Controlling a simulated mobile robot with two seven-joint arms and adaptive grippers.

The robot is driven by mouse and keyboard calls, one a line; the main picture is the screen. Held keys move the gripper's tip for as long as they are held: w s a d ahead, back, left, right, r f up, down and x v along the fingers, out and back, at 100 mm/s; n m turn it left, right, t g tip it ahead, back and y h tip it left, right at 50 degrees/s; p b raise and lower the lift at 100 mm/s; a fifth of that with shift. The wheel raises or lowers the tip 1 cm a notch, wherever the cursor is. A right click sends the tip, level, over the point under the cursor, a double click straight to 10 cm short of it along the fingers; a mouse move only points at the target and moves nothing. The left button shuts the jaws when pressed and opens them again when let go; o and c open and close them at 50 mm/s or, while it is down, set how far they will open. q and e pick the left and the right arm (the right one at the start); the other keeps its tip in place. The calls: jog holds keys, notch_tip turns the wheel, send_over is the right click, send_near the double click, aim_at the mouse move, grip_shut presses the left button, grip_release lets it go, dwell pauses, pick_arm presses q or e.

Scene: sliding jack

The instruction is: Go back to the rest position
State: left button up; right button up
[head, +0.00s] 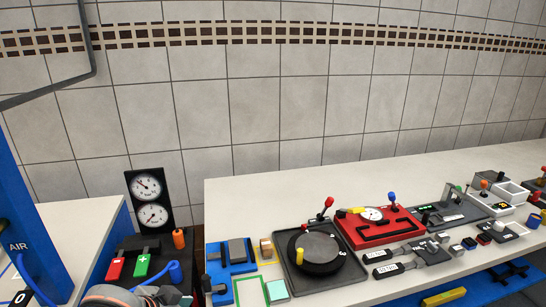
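Neither of my grippers can be made out in the head view. A rounded grey shape with an orange band (108,294) is cut off by the bottom edge at the lower left; I cannot tell what it is. The long white worktop (300,180) runs along the tiled wall. On it stand a black turntable-like disc in a dark tray (316,250) and a red box with a dial (378,226). No jack can be identified for certain.
A two-gauge panel (151,201) stands at the left gap, above red and green blocks (141,265). Blue fixtures (231,262) sit at the worktop's left front. Several small devices and boxes crowd the right (510,190). The back strip of the worktop is clear.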

pick_arm(q)
jog(key=s+a+f+y, duration=0.4)
jog(key=s+a, duration=0.3)
jog(key=a, duration=0.3)
jog(key=s+a+f+y, duration=0.4)
jog(key=s+a+f, duration=0.1)
jog(key=s+a, duration=0.35)
jog(key=w+d+f+n+t+h, duration=0.1)
jog(key=d+f+n+t+h, duration=0.2)
jog(key=d+f+h, duration=0.4)
jog(key=d+f, duration=0.6)
jog(key=f, duration=0.3)
jog(key=shift+w+d, duration=0.35)
jog(key=shift+f, duration=0.1)
jog(key=c, duration=0.4)
jog(key=shift+a, duration=0.1)
jog(key=shift+c, duration=0.2)
